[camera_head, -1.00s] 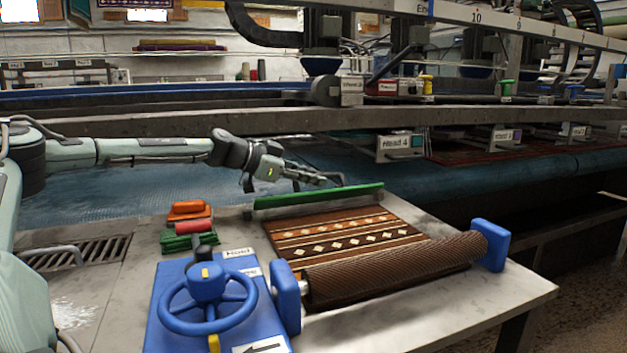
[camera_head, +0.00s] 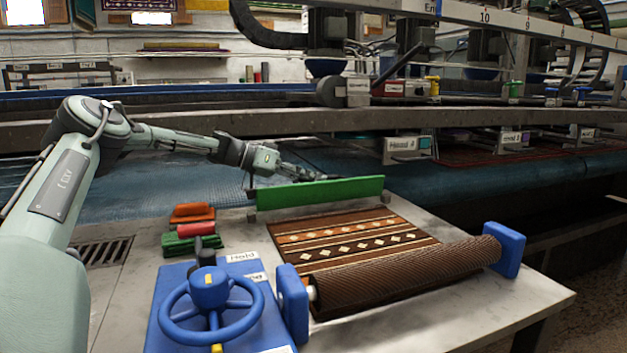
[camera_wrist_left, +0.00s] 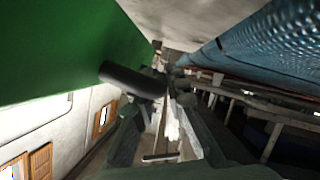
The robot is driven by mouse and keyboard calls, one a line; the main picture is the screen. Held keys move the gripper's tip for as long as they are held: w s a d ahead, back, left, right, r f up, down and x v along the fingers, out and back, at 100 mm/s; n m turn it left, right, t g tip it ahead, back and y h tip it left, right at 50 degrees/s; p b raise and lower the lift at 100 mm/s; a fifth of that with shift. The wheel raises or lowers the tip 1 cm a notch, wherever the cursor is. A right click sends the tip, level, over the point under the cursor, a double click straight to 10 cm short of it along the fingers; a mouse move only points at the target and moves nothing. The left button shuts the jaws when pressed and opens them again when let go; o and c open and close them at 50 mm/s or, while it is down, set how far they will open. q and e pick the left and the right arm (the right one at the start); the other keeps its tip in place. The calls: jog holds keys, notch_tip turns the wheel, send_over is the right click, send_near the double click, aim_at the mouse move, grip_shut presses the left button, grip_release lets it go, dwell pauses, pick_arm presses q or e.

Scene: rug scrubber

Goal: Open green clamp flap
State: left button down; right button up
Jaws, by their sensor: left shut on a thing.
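The green clamp flap (camera_head: 320,194) stands steeply raised along the far edge of the table, behind the patterned rug (camera_head: 350,238). My left gripper (camera_head: 312,178) is at the flap's top edge, reaching in from behind and left; its fingertips are partly hidden by the flap. In the left wrist view the green flap (camera_wrist_left: 60,45) fills the upper left, and a black bar-like handle (camera_wrist_left: 132,79) sticks out from it between the fingers. The left gripper is shut on this handle. My right gripper is not in view.
A blue handwheel (camera_head: 210,305) and a brown roller (camera_head: 400,268) between blue end blocks (camera_head: 504,249) stand in front. Orange, red and green blocks (camera_head: 192,228) lie at the left. The machine's long grey beam (camera_head: 300,121) crosses behind the flap.

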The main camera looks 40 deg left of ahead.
pick_arm(q)
jog(key=shift+f, duration=0.1)
dwell(0.4)
jog(key=c, duration=1.8)
grip_release()
notch_tip(320, 180, up, 10)
